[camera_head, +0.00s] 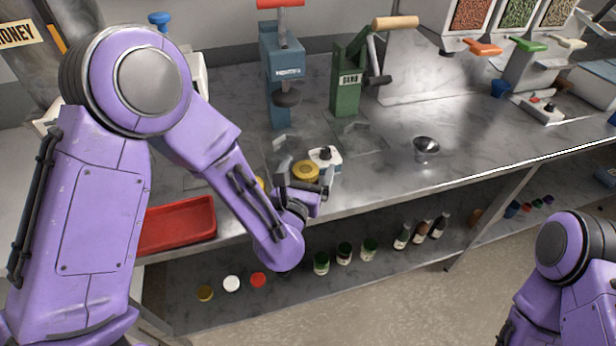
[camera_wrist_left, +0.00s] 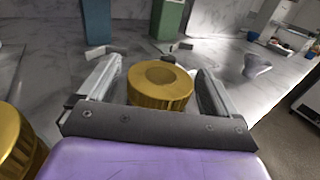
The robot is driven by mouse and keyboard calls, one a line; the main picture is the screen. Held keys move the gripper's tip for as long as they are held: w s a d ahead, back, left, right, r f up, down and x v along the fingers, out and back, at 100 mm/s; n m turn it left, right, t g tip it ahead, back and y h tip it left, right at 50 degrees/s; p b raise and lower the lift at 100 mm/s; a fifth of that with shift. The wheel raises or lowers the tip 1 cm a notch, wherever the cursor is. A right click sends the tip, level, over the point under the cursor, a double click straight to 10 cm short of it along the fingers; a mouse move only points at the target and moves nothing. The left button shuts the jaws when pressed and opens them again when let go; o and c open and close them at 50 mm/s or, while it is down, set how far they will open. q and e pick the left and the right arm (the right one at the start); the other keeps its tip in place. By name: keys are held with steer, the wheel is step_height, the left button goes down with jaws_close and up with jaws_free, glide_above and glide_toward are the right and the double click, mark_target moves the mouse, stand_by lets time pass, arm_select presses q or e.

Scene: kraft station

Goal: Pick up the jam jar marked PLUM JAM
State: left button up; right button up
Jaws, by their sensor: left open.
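A jar with a gold lid (camera_head: 306,170) stands near the front edge of the steel counter; its label is hidden, so I cannot read whether it says PLUM JAM. My left gripper (camera_head: 304,175) is open around it, and in the left wrist view the same gold lid (camera_wrist_left: 160,86) lies between the two separated fingers. I cannot tell whether a finger touches it. A second gold lid (camera_wrist_left: 14,142) shows at the left of the wrist view, mostly hidden behind my arm in the head view. My right gripper is out of view.
A blue press (camera_head: 280,75) and a green press (camera_head: 347,85) stand behind. A red tray (camera_head: 178,226) is at left, a metal funnel (camera_head: 426,146) at right. Several jars and bottles stand on the lower shelf.

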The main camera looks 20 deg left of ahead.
arm_select(q)
steer(key=shift+w+a+f, duration=0.15)
steer(key=shift+w, duration=0.3)
steer(key=shift+s, duration=0.1)
steer(key=c, duration=1.3)
